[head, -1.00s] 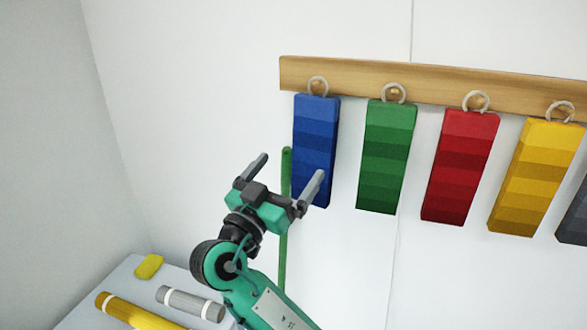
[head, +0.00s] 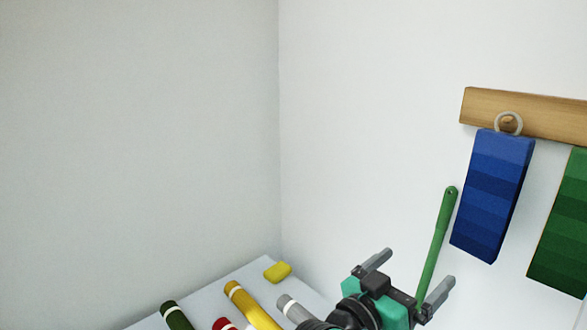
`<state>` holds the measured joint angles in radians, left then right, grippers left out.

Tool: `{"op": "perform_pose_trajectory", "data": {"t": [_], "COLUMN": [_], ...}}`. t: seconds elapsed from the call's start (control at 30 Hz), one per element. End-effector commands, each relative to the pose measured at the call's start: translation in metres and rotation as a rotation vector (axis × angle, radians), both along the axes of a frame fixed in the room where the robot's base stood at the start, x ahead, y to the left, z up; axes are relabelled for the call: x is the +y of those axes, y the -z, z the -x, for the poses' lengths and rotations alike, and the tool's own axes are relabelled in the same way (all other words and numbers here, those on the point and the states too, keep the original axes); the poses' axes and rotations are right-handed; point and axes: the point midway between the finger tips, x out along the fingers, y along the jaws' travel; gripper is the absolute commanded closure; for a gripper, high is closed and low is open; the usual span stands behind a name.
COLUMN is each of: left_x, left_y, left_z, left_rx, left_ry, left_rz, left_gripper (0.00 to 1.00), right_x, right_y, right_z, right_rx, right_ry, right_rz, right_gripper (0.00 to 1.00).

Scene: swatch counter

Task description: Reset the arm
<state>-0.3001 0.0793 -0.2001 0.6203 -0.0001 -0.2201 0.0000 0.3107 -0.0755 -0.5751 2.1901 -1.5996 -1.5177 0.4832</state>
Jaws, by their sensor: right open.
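My right gripper (head: 408,276) shows at the bottom right of the head view, teal and black with two grey fingers. Its fingers are spread wide apart and nothing is between them. It is in front of the white wall, to the lower left of the blue swatch block (head: 491,195). A thin green rod (head: 438,240) stands behind it, its lower part hidden by the gripper. My left gripper is not in view.
The blue block and a green block (head: 565,225) hang from a wooden rail (head: 545,119) at the right. A pale counter (head: 242,275) at the bottom holds a yellow piece (head: 277,272) and several rolls, including a yellow one (head: 250,305). The upper left is bare wall.

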Motion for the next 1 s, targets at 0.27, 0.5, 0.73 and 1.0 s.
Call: {"op": "perform_pose_trajectory", "data": {"t": [0.27,0.5,0.73,1.0], "left_x": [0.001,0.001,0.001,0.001], "left_y": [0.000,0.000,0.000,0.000], "left_z": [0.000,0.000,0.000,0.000], "left_rx": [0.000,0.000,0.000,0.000], "left_ry": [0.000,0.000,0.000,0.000], "left_rz": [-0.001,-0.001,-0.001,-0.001], "left_gripper": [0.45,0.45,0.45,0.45], "right_x": [-0.035,-0.041,-0.033,-0.022], "right_y": [0.164,0.277,0.338,0.364], "right_z": [0.011,0.072,0.145,0.210], "right_rx": [0.514,0.882,1.125,1.282], "right_ry": [-0.217,-0.431,-0.626,-0.799], "right_rz": [-0.205,-0.395,-0.559,-0.694], "right_gripper": [0.00,0.00,0.00,0.00]}}
